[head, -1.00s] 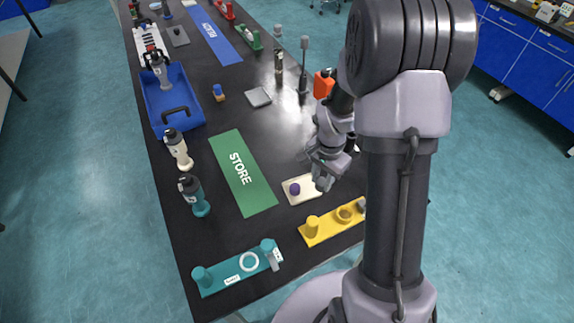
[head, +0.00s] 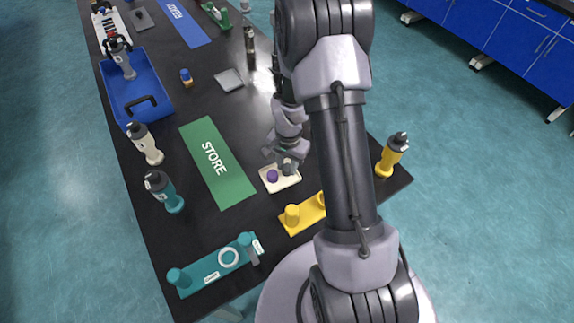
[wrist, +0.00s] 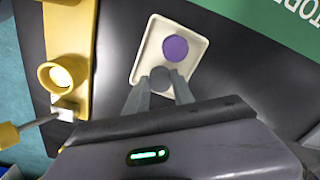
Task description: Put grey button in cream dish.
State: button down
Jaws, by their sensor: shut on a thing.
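The cream dish (wrist: 191,29) is a shallow square tray on the black bench, beside the green STORE mat in the head view (head: 267,185). A purple button (wrist: 175,48) lies in it. My gripper (wrist: 154,85) is at the dish's near end, its fingers reaching over the rim. It is shut on the grey button (wrist: 160,74), which shows between the fingertips inside the dish outline. In the head view my gripper (head: 283,163) is at the dish's right side. I cannot tell whether the grey button touches the dish floor.
A yellow stand (head: 299,220) is close to the dish, with a ring-shaped cup (wrist: 56,75) in the wrist view. A teal stand (head: 209,265) is at the near edge. The green STORE mat (head: 228,178) lies flat and clear. A yellow bottle (head: 391,155) stands at the right edge.

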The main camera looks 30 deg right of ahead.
jog(key=shift+f, duration=0.25)
jog(key=c, duration=1.1)
grip_release()
jog(key=shift+r, duration=0.1)
jog(key=shift+r, duration=0.1)
notch_tip(320, 180, up, 12)
jog(key=p, duration=0.4)
notch_tip(320, 180, up, 14)
jog(key=n+t, duration=0.2)
send_over(288, 168)
jog(key=s+a, duration=0.3)
jog(key=a, duration=0.4)
jog(key=s+a+r+n+t, duration=0.1)
jog(key=s+a+r, duration=0.2)
jog(key=s, duration=0.1)
jog(key=s+a+r+n+t+y, duration=0.1)
jog(key=s+a+r+n, duration=0.1)
jog(key=s+a+r, duration=0.1)
jog(key=s+a+r+n+t, duration=0.1)
jog(key=s+a+r+n, duration=0.1)
jog(key=s, duration=0.5)
jog(key=shift+a+r+y, duration=0.2)
jog(key=shift+a+r, duration=0.15)
jog(key=shift+r, duration=0.35)
jog(key=shift+a+r+y, duration=0.2)
jog(key=shift+a+r, duration=0.15)
jog(key=shift+r, duration=0.35)
